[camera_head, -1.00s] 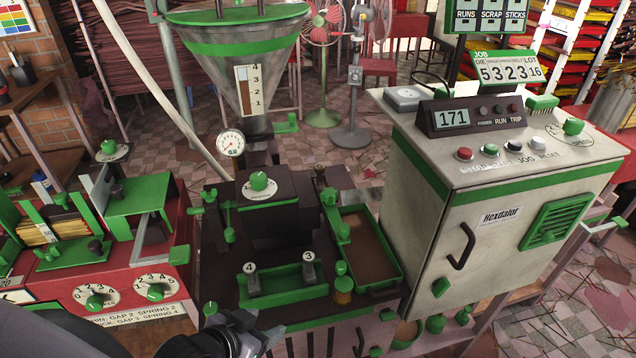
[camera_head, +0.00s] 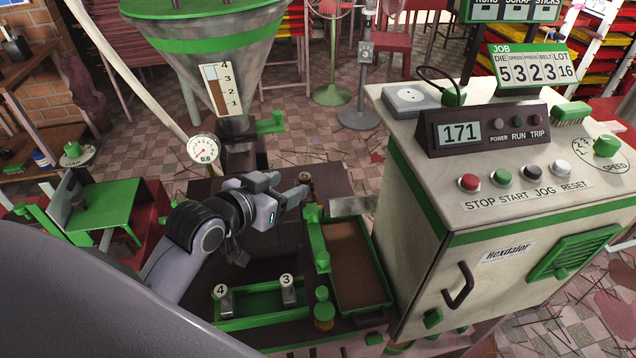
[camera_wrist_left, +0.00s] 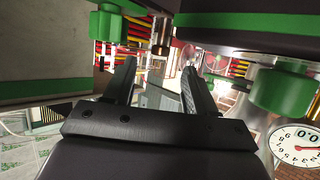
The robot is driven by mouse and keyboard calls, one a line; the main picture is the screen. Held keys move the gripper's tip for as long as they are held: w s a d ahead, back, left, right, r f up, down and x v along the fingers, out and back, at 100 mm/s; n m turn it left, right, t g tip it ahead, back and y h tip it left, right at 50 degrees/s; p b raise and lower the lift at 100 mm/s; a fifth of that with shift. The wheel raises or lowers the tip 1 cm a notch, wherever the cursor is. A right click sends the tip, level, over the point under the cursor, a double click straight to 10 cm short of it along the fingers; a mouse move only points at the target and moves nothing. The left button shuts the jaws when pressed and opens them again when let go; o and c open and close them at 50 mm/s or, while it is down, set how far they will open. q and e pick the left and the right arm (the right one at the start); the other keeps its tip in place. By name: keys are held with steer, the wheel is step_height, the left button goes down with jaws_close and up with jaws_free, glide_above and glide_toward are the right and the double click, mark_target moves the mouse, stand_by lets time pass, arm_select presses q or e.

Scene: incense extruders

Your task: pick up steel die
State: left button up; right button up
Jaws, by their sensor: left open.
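Two small steel pieces stand in a green rack (camera_head: 262,299) on the dark extruder bench, a steel piece tagged 4 (camera_head: 223,304) and a steel piece tagged 3 (camera_head: 289,292). I cannot tell whether either is the steel die. My left gripper (camera_head: 294,192) is open above the bench behind the rack, pointing right. A small dark, brass-toned post (camera_head: 306,181) stands just beyond its fingertips. In the left wrist view the two fingers (camera_wrist_left: 158,82) are apart with nothing between them, and a small metal cylinder (camera_wrist_left: 162,36) shows beyond. My right gripper is out of view.
A brown-filled tray with a green rim (camera_head: 388,301) lies right of the rack. The pale control cabinet (camera_head: 412,217) stands right of it. The hopper (camera_head: 215,60) and round gauge (camera_head: 203,148) rise behind my arm.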

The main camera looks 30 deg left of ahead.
mark_target(305, 176)
arm_select(q)
steer(key=shift+x, duration=0.8)
steer(key=shift+p+x, duration=0.4)
steer(key=shift+x, duration=2.5)
steer(key=shift+r, duration=0.1)
jaws_close()
steer(key=shift+r, duration=0.1)
